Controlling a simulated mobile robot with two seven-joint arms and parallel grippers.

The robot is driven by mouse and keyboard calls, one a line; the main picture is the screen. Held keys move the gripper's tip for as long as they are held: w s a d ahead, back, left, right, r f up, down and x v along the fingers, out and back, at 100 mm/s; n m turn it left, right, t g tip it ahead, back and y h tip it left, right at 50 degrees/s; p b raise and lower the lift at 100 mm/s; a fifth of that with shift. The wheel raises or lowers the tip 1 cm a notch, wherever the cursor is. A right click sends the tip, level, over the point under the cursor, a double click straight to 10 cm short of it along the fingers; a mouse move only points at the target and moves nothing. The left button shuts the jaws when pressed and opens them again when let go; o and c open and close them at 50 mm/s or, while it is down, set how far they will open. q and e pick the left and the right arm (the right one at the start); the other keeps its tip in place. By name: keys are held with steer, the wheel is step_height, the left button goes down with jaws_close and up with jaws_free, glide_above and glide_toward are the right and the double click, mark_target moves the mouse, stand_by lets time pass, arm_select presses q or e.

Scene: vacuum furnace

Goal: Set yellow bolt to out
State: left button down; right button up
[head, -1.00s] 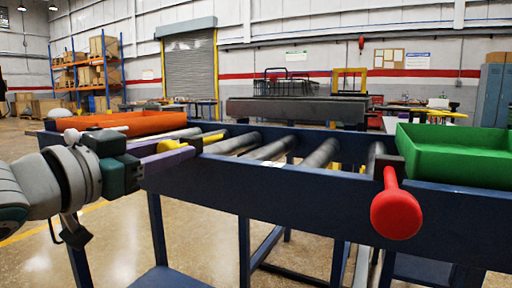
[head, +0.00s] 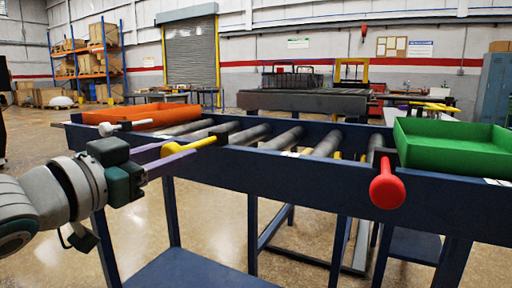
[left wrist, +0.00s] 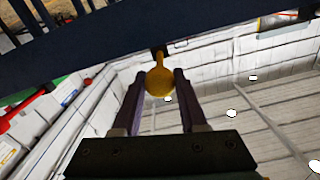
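The yellow bolt (head: 202,142) sticks out through a black bracket (head: 223,132) on the near side rail of the blue roller table, toward my left gripper. Its round knob also shows in the left wrist view (left wrist: 159,81), between the two purple fingertips. My left gripper (head: 172,154) appears closed on this knob, one finger on each side; the fingers hide part of it in the head view. My right gripper is not in view.
A red-knobbed bolt (head: 387,190) sticks out farther right on the rail, and a white-knobbed one (head: 112,128) at left. An orange tray (head: 140,116) and a green tray (head: 455,150) sit on the table (head: 300,172). The floor in front of it is clear.

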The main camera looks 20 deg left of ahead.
arm_select(q)
steer(key=shift+c, duration=2.2)
jaws_free()
steer(key=shift+s, duration=0.15)
steer(key=s+p, duration=0.2)
steer(key=s, duration=0.7)
steer(key=shift+s+a, duration=0.35)
steer(key=shift+a, duration=0.05)
